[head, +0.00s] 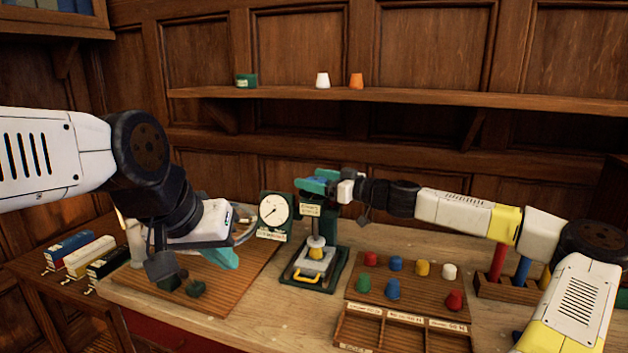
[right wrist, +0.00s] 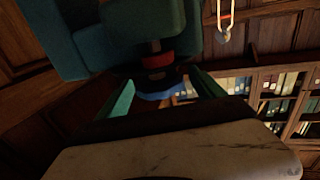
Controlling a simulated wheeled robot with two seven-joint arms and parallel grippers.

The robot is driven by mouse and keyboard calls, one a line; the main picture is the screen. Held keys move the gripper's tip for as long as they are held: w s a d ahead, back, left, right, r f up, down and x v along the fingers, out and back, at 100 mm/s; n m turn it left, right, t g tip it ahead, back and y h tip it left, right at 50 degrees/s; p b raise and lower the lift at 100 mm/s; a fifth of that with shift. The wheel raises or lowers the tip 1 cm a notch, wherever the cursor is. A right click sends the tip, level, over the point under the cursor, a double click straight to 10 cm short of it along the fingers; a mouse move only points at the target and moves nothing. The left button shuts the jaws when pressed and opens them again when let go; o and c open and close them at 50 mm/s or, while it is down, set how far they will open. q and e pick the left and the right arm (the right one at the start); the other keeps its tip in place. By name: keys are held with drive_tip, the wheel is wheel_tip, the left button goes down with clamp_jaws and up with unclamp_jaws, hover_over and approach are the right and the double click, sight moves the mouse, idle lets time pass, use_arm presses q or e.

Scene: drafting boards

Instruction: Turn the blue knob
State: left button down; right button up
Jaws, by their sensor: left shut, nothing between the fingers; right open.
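A blue knob (right wrist: 160,95) shows in the right wrist view as a rounded blue edge below a red ring and a dark part. It lies between the two teal fingers of my right gripper (right wrist: 164,91), which is open; I cannot tell whether they touch it. My left gripper (head: 222,257) is shut and empty above the wooden board at left.
A round white gauge (head: 275,210) stands left of the stand. To its right is a wooden rack (head: 410,300) with several coloured caps. Small binders (head: 78,250) lie at far left. A wall shelf (head: 440,100) runs behind, with three small items.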

drive_tip(key=shift+a, duration=0.15)
drive_tip(key=c, duration=1.4)
drive_tip(key=shift+o, duration=0.2)
drive_tip(key=shift+t, duration=0.3)
